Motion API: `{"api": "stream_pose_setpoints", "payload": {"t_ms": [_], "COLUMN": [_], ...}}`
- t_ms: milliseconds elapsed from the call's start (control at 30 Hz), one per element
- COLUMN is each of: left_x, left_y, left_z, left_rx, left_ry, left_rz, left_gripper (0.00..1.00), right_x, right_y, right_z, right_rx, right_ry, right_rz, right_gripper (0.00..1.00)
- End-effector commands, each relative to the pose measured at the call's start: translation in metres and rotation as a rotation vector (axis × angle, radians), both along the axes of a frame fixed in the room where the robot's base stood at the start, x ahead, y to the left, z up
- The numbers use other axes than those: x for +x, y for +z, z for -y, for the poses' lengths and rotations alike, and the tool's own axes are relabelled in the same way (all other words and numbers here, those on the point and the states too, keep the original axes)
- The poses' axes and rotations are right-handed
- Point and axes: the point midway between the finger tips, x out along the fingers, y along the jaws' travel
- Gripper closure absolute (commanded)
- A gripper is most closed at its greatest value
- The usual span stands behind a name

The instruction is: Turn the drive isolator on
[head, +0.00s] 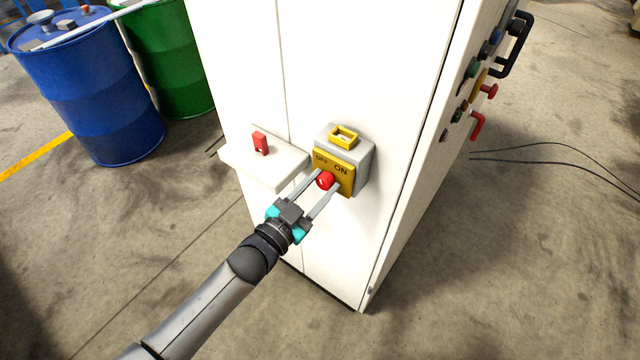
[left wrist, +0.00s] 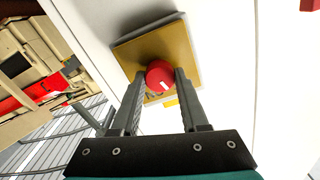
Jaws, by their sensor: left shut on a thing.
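The drive isolator is a grey box (head: 363,158) with a yellow plate (head: 345,178) marked OFF and ON, on the front of a white cabinet (head: 375,70). Its round red knob (head: 325,181) sits low on the plate. My left gripper (head: 325,185) is shut on the red knob, one finger at each side. In the left wrist view the knob (left wrist: 160,76) lies between the fingertips, with a short white mark on its face. A yellow bracket (head: 343,137) sits on top of the box. My right gripper is not in view.
A white shelf (head: 283,166) with a small red padlock-like piece (head: 260,143) juts out left of the isolator. Blue (head: 85,95) and green (head: 165,55) drums stand at the left. Buttons and a black handle (head: 515,42) stick out of the cabinet's right side.

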Motion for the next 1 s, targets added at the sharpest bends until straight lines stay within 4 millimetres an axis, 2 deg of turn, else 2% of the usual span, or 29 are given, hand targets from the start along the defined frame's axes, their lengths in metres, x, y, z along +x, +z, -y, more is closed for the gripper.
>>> {"api": "stream_pose_setpoints", "payload": {"t_ms": [1000], "left_x": [-0.001], "left_y": [-0.002], "left_z": [0.001], "left_rx": [0.744], "left_ry": [0.001], "left_rz": [0.54], "left_gripper": [1.0], "right_x": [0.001], "right_y": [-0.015], "right_z": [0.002], "right_rx": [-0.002], "right_ry": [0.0], "right_rz": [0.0], "right_gripper": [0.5]}}
